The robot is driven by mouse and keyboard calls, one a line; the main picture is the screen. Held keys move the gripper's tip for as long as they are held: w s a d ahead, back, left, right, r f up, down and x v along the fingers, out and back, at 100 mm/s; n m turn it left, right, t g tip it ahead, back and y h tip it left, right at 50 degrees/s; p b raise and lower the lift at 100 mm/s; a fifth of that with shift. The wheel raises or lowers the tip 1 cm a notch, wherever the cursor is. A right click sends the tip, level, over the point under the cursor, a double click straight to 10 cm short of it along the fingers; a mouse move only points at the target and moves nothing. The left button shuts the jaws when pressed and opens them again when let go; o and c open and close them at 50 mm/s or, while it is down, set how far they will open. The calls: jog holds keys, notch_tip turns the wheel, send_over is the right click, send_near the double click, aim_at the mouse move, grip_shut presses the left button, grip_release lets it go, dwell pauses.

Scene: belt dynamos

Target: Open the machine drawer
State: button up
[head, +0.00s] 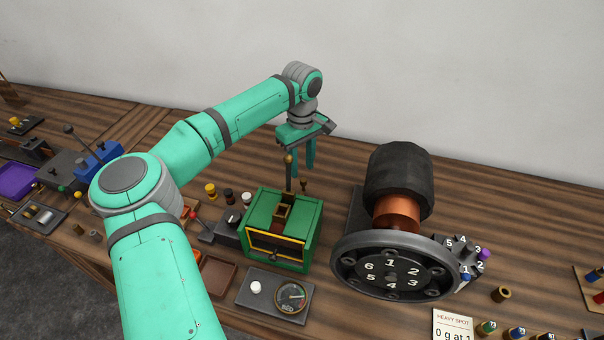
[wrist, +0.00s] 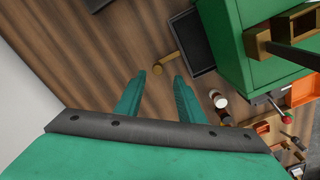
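The green machine box (head: 311,232) stands on the bench in the middle of the head view. Its front has a dark panel with a yellow frame (head: 277,247), which looks like the drawer and appears flush with the box. A brown block with an upright rod rises from its top. My gripper (head: 298,165) hangs behind the box, above the bench, with its fingers apart and nothing held. In the wrist view the open gripper (wrist: 159,76) points down at the wood. The green box (wrist: 236,45) is to its right there. The drawer front is hidden in the wrist view.
A large dark flywheel with numbers (head: 392,270) stands right of the box. A gauge panel (head: 273,296) lies in front of it. A brown tray (head: 217,272) and a red-knobbed lever are at its left. A small brass piece (wrist: 165,67) shows beyond the fingertips.

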notch_tip(320, 180, up, 6)
jog(key=shift+a+f, duration=0.15)
dwell(0.5)
